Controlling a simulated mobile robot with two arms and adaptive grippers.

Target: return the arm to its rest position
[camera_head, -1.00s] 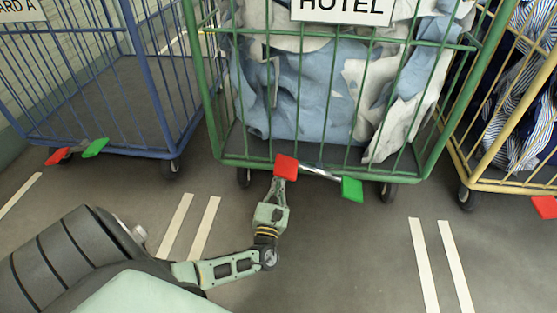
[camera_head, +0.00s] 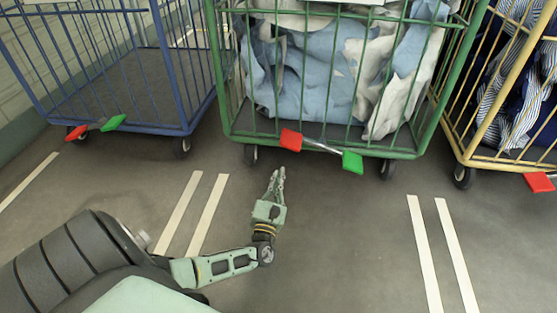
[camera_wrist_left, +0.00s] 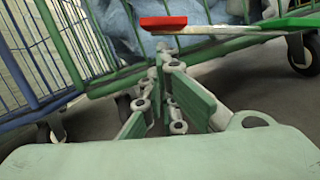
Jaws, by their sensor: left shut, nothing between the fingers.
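My left gripper (camera_head: 277,183) is shut and empty. It is over the floor just in front of the green cage trolley (camera_head: 222,85), below its brake bar, and apart from it. The brake bar has a red pedal (camera_head: 290,139) at its left end and a green pedal (camera_head: 352,162) at its right end. In the left wrist view the shut fingers (camera_wrist_left: 163,62) point toward the trolley, with the red pedal (camera_wrist_left: 163,22) just beyond them. My right gripper is not in view.
A blue cage trolley (camera_head: 160,130) stands on the left, with its own red and green pedals. A yellow cage trolley (camera_head: 500,163) stands on the right, holding striped cloth. The green trolley holds blue and white cloth (camera_head: 310,75). White lines mark the open floor (camera_head: 330,230) in front.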

